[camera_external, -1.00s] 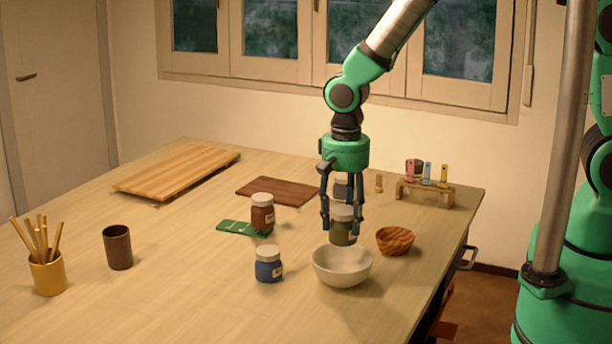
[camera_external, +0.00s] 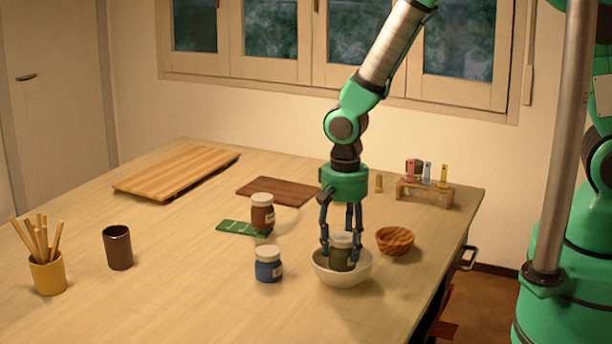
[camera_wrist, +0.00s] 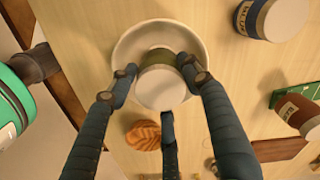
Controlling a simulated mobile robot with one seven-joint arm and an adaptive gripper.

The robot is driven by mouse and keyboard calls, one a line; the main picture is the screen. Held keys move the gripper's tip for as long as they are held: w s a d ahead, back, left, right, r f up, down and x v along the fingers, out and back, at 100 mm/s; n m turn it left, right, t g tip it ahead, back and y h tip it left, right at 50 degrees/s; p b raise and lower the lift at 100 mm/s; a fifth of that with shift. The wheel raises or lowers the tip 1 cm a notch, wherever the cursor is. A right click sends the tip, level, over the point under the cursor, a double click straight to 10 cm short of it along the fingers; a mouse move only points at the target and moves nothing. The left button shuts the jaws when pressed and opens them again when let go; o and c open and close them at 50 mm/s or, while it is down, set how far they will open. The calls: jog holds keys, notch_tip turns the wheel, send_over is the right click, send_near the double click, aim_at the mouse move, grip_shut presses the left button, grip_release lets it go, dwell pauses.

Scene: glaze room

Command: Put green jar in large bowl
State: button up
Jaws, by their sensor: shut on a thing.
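The green jar (camera_external: 342,256) has a pale lid and stands roughly upright inside the large bowl (camera_external: 343,278), a white bowl near the table's right front. Its lower part is hidden by the bowl's rim. My gripper (camera_external: 341,246) points down with its fingers shut around the jar. In the wrist view, the jar's lid (camera_wrist: 161,88) shows between my three fingers, with the white bowl (camera_wrist: 127,50) around it. I cannot tell whether the jar touches the bowl's bottom.
A blue jar (camera_external: 268,267) stands just left of the bowl, and a small wooden bowl (camera_external: 395,240) sits close on its right.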

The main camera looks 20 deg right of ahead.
aim_at(343, 255)
jog(key=shift+f, duration=1.6)
jog(key=shift+f, duration=0.15)
jog(key=o, duration=1.1)
notch_tip(343, 255, up, 12)
jog(key=shift+r, duration=0.15)
jog(key=shift+r, duration=0.1)
